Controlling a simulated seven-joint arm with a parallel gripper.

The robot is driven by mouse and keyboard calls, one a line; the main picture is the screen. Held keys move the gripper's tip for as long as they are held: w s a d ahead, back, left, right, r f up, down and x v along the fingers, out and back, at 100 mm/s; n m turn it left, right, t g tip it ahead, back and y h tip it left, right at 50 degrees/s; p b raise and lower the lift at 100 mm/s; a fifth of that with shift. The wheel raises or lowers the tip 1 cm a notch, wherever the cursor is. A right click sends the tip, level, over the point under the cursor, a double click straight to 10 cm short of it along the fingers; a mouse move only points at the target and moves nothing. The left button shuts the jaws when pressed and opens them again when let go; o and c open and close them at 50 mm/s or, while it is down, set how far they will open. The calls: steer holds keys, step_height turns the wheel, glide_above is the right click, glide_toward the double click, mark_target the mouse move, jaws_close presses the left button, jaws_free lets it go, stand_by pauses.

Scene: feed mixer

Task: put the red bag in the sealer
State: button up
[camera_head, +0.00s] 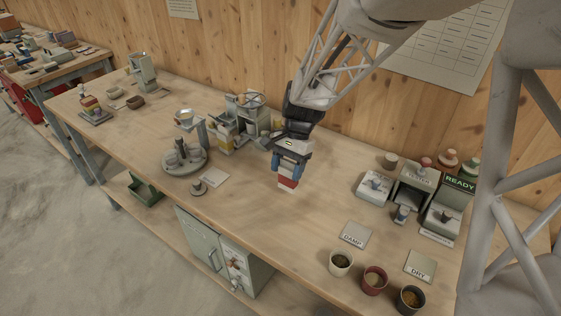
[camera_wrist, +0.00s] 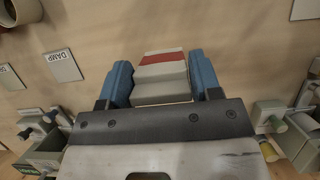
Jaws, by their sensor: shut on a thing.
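The red bag, pale with a red band (camera_head: 288,183), hangs upright between the blue fingers of my gripper (camera_head: 289,165), above the middle of the table. In the wrist view the bag (camera_wrist: 162,72) lies between both fingers of my gripper (camera_wrist: 160,82), which are shut on it. A boxy grey machine with a red knob (camera_head: 415,184) stands at the right, beside a unit with a green READY sign (camera_head: 460,184). I cannot tell for sure which of these is the sealer. My gripper is well to the left of both.
A DAMP card (camera_head: 355,235) and a DRY card (camera_head: 420,265) lie near three filled cups (camera_head: 373,280) at the front right. A grey round stand (camera_head: 184,160) and a cluster of machines (camera_head: 240,122) stand left of my gripper. The table just right of my gripper is clear.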

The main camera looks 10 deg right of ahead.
steer(key=shift+w+a, duration=0.1)
steer(key=w+a+r+n+h, duration=0.25)
steer(key=w+a+n, duration=0.35)
steer(key=a, duration=0.7)
steer(key=w+a+r+n+h, duration=0.1)
steer(key=w+a+r+n, duration=0.25)
steer(key=w+a, duration=0.7)
steer(key=w+a+r+n+h, duration=0.25)
steer(key=w+a+n, duration=0.2)
steer(key=a, duration=1.15)
steer(key=w+d+r+m+y, duration=0.3)
steer(key=w+d+m, duration=0.4)
steer(key=w+d, duration=0.4)
steer(key=w+d+r+m+y, duration=0.3)
steer(key=w+d+m, duration=0.4)
steer(key=w+d, duration=0.4)
steer(key=shift+d, duration=1.2)
steer(key=shift+f, duration=0.1)
step_height(320, 180, down, 13)
